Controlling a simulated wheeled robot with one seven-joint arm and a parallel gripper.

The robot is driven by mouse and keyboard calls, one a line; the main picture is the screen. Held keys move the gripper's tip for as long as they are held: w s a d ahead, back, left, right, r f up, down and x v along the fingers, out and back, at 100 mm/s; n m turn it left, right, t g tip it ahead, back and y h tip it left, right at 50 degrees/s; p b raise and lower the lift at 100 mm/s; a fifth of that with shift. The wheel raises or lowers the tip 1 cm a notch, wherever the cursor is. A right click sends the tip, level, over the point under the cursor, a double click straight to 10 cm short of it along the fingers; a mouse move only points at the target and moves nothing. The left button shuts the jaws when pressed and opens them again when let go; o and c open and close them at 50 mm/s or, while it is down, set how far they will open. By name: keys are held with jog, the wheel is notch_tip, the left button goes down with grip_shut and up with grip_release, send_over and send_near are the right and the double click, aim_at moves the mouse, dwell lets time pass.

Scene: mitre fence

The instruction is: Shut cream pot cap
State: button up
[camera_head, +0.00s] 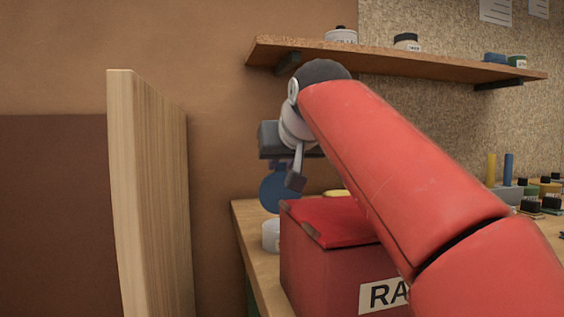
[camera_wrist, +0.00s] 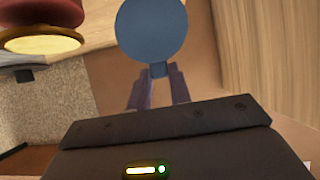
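The cream pot cap, a flat blue disc (camera_head: 279,191), stands on edge just above the white cream pot (camera_head: 271,236). I cannot tell whether the cap joins the pot. In the wrist view the cap (camera_wrist: 152,28) faces the camera, with a small tab towards my gripper. My gripper (camera_head: 288,172) is above the cap. In the wrist view its fingertips (camera_wrist: 158,76) appear shut on the tab, one on each side. The pot is partly hidden by a red box, and it does not show in the wrist view.
A red box (camera_head: 321,262) stands on the bench, close right of the pot. A tall wooden panel (camera_head: 152,200) rises at the left. A wall shelf (camera_head: 400,58) with jars runs above. Small bottles and blocks lie at the far right of the bench.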

jog(key=o, duration=0.4)
jog(key=shift+o, duration=0.2)
jog(key=v, duration=0.7)
jog(key=shift+s+p, duration=0.35)
jog(key=shift+r, duration=0.15)
